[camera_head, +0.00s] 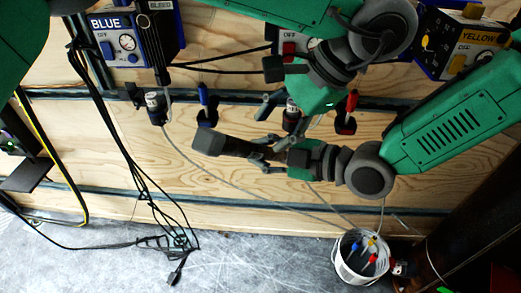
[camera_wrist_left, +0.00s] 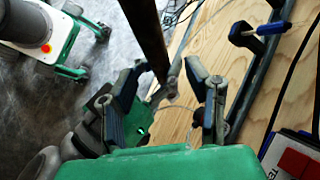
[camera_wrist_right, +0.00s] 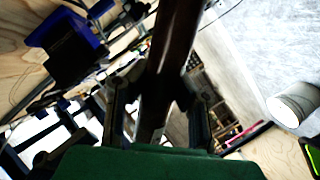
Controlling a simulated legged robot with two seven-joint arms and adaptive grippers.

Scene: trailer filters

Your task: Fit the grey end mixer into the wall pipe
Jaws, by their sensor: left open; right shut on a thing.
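The mixer is a dark brown rod (camera_head: 240,147) with a blocky grey end (camera_head: 208,142), lying nearly level before the plywood wall. My right gripper (camera_head: 268,156) is shut around the rod, which also passes between its fingers in the right wrist view (camera_wrist_right: 172,60). My left gripper (camera_head: 278,112) is open just above the right one. In the left wrist view, a dark rod (camera_wrist_left: 148,35) reaches between its spread fingers; I cannot tell contact. Dark fittings with a blue top (camera_head: 205,105) and a red top (camera_head: 350,112) are on the wall. I cannot tell which is the wall pipe.
A white bucket (camera_head: 340,262) holds several coloured-ended pieces at the lower right. A hosed fitting (camera_head: 156,106) is on the wall at left. Blue (camera_head: 122,50) and yellow (camera_head: 462,45) boxes are above. Black cables (camera_head: 150,195) hang at left. Hoses cross the wall below my grippers.

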